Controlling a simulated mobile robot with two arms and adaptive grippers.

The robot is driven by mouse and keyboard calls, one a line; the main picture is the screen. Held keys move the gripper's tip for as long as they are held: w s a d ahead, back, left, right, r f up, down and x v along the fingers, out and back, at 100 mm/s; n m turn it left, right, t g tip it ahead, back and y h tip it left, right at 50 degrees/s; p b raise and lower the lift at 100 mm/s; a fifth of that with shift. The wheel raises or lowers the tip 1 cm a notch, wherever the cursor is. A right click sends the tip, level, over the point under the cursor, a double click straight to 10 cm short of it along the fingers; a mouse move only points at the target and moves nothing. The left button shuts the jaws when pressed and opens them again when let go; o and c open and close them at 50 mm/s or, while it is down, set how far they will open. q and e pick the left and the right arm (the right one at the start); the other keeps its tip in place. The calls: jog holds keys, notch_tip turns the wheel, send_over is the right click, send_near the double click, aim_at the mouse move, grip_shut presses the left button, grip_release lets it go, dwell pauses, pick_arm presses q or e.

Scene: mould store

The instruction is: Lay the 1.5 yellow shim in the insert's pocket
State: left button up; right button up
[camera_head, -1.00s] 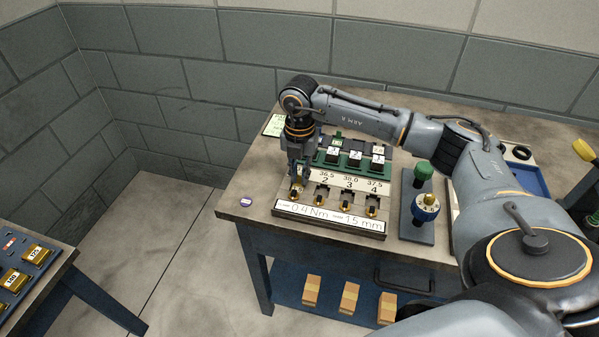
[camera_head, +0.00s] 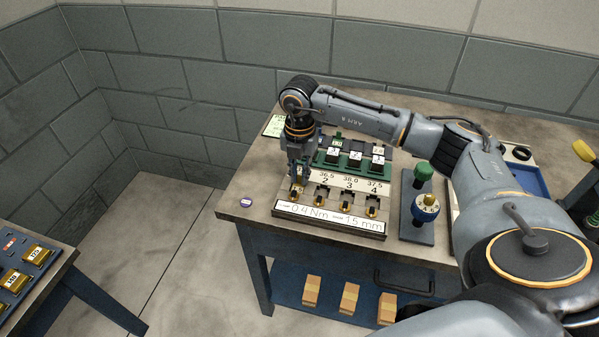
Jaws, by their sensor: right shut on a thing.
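My right gripper (camera_head: 298,178) points down at the left end of the grey fixture (camera_head: 330,222) and is shut on a small yellow or brass-coloured part (camera_head: 295,193). The fingers hide much of this part, and I cannot tell whether it is the shim. The fixture's front label reads 0.4 Nm and 1.5 mm. Beside the gripper are positions marked 2, 3 and 4, each with a dark slot and a brass-coloured piece, such as the one at position 3 (camera_head: 347,208). The insert's pocket cannot be made out. My left gripper is out of view.
A green rack (camera_head: 345,167) with dark, white-labelled blocks stands behind the fixture. A stand with a green knob (camera_head: 423,173) and blue dial (camera_head: 425,209) is to its right. Blocks sit on the lower shelf (camera_head: 330,311).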

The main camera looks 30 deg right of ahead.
jog(key=shift+f, duration=0.15)
jog(key=shift+r, duration=0.3)
dwell(0.5)
jog(key=o, duration=1.2)
jog(key=shift+r, duration=0.1)
jog(key=shift+r+p, duration=2.7)
jog(key=shift+r, duration=1)
jog(key=shift+f, duration=0.1)
